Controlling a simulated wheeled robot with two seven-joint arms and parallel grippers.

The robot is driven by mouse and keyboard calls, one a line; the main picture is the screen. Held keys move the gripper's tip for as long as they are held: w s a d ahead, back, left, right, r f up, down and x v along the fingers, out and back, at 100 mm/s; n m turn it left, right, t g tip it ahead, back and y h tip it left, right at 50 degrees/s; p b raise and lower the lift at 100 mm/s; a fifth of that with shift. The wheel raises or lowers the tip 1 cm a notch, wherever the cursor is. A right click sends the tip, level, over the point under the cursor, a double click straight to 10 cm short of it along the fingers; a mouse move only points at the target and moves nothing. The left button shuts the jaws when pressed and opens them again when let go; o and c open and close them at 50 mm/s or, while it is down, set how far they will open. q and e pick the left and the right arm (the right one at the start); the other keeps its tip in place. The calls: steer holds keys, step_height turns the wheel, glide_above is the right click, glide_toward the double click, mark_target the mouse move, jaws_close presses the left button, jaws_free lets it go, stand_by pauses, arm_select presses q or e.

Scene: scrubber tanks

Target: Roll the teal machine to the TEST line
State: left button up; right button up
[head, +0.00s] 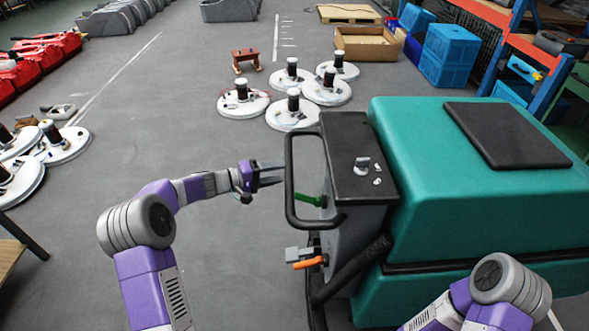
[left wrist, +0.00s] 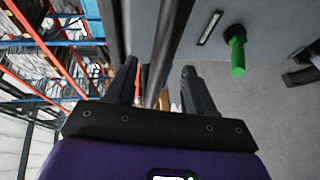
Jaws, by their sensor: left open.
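The teal machine (head: 470,185) stands at the right in the head view, with a black top panel and a black loop handle (head: 290,180) on its left end. A green lever (head: 308,199) and an orange lever (head: 308,263) are on that end; the green one also shows in the left wrist view (left wrist: 237,55). My left gripper (head: 281,174) is open at the handle's left upright. In the left wrist view, a dark bar (left wrist: 163,60) runs between the open fingers (left wrist: 160,85); contact cannot be told. My right gripper is out of view. No TEST lettering is readable.
Several round white discs (head: 295,112) lie on the floor beyond the machine, near a small red stool (head: 246,60). More discs (head: 62,146) lie at the left. Blue crates (head: 449,55) and a shelf stand at the right. White floor lines (head: 120,75) show; the middle floor is clear.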

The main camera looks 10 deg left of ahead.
arm_select(q)
steer(key=x, duration=0.6)
steer(key=shift+d, duration=0.25)
steer(key=shift+w+f, duration=0.1)
jaws_close()
